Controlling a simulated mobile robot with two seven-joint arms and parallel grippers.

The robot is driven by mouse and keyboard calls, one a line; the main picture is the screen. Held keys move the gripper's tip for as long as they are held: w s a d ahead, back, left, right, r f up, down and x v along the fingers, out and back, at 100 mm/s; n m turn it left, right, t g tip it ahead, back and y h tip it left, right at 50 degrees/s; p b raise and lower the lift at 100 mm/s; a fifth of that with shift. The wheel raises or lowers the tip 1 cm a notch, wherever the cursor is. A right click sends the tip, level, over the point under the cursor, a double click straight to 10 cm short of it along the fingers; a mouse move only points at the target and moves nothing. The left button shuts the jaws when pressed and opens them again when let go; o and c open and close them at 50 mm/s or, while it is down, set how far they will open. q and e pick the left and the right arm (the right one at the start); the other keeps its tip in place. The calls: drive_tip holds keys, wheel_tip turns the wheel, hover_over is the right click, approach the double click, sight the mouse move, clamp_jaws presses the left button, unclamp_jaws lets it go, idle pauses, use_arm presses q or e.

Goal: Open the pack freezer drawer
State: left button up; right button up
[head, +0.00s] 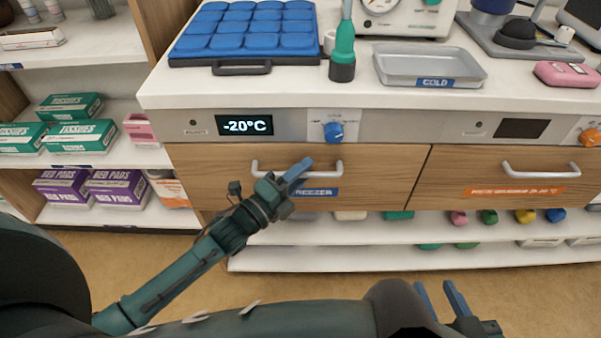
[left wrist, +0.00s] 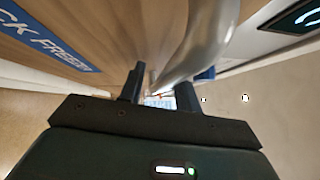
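The pack freezer drawer (head: 215,165) has a wooden front and looks shut, level with the drawer beside it. Its silver bar handle (head: 328,169) runs across the front above a blue label (head: 318,192), which my gripper partly hides. My left gripper (head: 298,170) is at the middle of the handle. In the left wrist view the handle (left wrist: 205,45) runs in toward the gap between the parted fingers (left wrist: 160,93); whether they touch it I cannot tell. The label also shows there (left wrist: 48,42). My right gripper (head: 437,288) is open and empty at the lower right, away from the counter.
Above the drawer are a -20°C display (head: 244,125) and a blue knob (head: 333,132). A second drawer (head: 500,165) with an orange label is to the right. The counter holds a blue pack tray (head: 242,70) and a metal tray (head: 430,65). Open shelves lie below and left.

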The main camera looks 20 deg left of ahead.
use_arm(q)
clamp_jaws()
idle(0.5)
